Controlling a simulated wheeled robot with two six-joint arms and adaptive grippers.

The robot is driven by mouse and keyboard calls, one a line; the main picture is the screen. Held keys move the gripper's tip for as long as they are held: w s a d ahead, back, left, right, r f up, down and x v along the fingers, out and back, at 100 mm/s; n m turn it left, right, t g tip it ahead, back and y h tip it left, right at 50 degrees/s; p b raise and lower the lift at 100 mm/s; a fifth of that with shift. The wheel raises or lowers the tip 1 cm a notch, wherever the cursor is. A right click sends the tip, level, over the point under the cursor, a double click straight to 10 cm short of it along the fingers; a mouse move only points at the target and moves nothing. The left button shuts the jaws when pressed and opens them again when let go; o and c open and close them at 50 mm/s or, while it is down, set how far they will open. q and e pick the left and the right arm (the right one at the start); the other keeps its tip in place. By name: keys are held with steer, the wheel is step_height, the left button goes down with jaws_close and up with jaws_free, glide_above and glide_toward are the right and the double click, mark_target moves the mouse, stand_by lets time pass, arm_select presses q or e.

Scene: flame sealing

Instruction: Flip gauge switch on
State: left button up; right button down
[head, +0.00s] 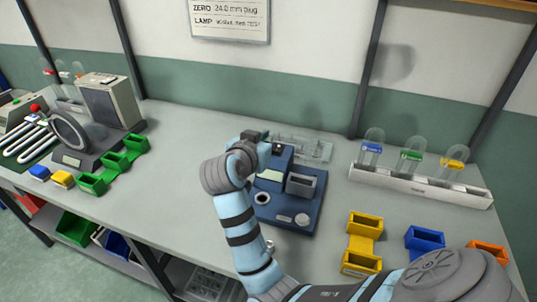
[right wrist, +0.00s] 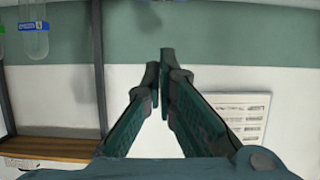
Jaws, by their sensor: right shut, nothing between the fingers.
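The blue gauge (head: 291,219) sits on the bench in the middle of the head view, with a grey block and round parts on its base. Its switch cannot be told apart at this size. My right arm reaches over the gauge's left side and hides part of it. My right gripper (head: 262,140) is by the gauge's back left, its tips mostly hidden by the wrist. In the right wrist view the right gripper (right wrist: 163,75) is shut and empty, with the wall behind it. My left gripper is not in view.
A white rack (head: 420,185) with capped tubes stands at the back right. Yellow bins (head: 362,243) and a blue bin (head: 424,242) stand at the front right. Green bins (head: 112,166) and a grey machine (head: 110,100) are at left.

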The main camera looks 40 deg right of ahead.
glide_above(278, 148)
steer(key=s+a, duration=0.3)
steer(key=f, duration=0.3)
steer(key=shift+w+d, duration=0.25)
steer(key=f, duration=0.3)
steer(key=shift+w+d+f, duration=0.15)
steer(key=shift+d+f, duration=0.05)
steer(key=shift+f, duration=0.15)
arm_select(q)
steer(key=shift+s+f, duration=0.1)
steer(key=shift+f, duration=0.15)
arm_select(e)
steer(key=shift+a+f, duration=0.15)
steer(key=shift+f, duration=0.25)
